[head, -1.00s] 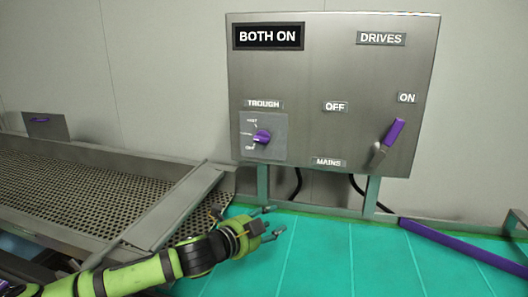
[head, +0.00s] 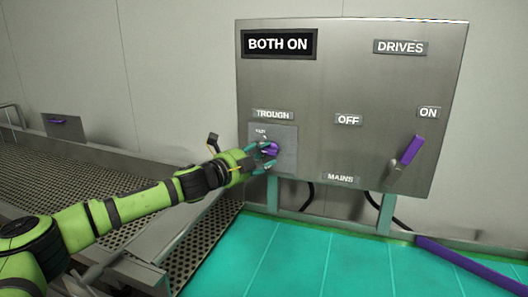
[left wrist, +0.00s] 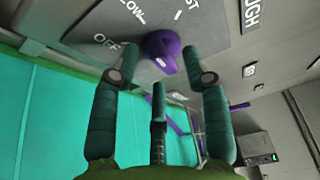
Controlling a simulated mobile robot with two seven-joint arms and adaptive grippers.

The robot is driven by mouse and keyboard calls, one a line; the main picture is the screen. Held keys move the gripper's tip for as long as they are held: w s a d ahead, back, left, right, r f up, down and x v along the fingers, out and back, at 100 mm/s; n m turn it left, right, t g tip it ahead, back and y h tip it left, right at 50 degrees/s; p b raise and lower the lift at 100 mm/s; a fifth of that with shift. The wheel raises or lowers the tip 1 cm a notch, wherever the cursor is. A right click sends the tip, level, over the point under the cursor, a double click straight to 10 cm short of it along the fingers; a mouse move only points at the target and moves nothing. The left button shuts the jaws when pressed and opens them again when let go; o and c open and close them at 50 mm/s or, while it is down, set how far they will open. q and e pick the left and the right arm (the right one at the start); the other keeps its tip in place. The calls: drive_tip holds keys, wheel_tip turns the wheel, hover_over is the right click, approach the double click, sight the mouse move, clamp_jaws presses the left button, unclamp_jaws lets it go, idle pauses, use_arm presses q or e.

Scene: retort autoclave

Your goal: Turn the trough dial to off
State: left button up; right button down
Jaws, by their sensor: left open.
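The trough dial (head: 270,149) is a purple knob on a grey plate below the TROUGH label, at the lower left of the steel control panel (head: 320,80). In the left wrist view the purple dial (left wrist: 161,48) shows beyond my fingers, with the words OFF and LOW on the plate to its left. My left gripper (head: 266,153) is at the dial. In the left wrist view its teal fingers (left wrist: 157,60) are apart, one to each side of the dial, and I cannot tell if they touch it. The gripper hides part of the plate in the head view. My right gripper is not in view.
A purple-handled mains lever (head: 410,151) is at the panel's lower right, near ON. The panel display (head: 279,44) reads BOTH ON. A perforated metal trough (head: 80,180) lies to the left. A teal surface (head: 310,260) lies below, with a purple bar (head: 470,262) at right.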

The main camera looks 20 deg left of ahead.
use_arm(q)
drive_tip(key=shift+w+d, duration=0.2)
drive_tip(key=shift+w, duration=0.15)
clamp_jaws()
drive_tip(key=shift+f, duration=0.15)
drive_tip(key=n+t+b, duration=0.1)
drive_tip(key=n+b, duration=0.2)
drive_tip(key=n+t+b, duration=0.1)
drive_tip(key=n+b, duration=0.2)
drive_tip(key=b, duration=0.1)
drive_tip(key=n+t+b, duration=0.1)
drive_tip(key=n+b, duration=0.2)
drive_tip(key=n, duration=0.1)
drive_tip(key=shift+d+f+t+b, duration=0.3)
drive_tip(key=shift+f+t, duration=0.05)
drive_tip(key=shift+t, duration=0.05)
drive_tip(key=shift+r+n+y, duration=0.15)
drive_tip(key=shift+n+y, duration=0.15)
drive_tip(key=shift+n, duration=0.1)
drive_tip(key=shift+b, duration=0.3)
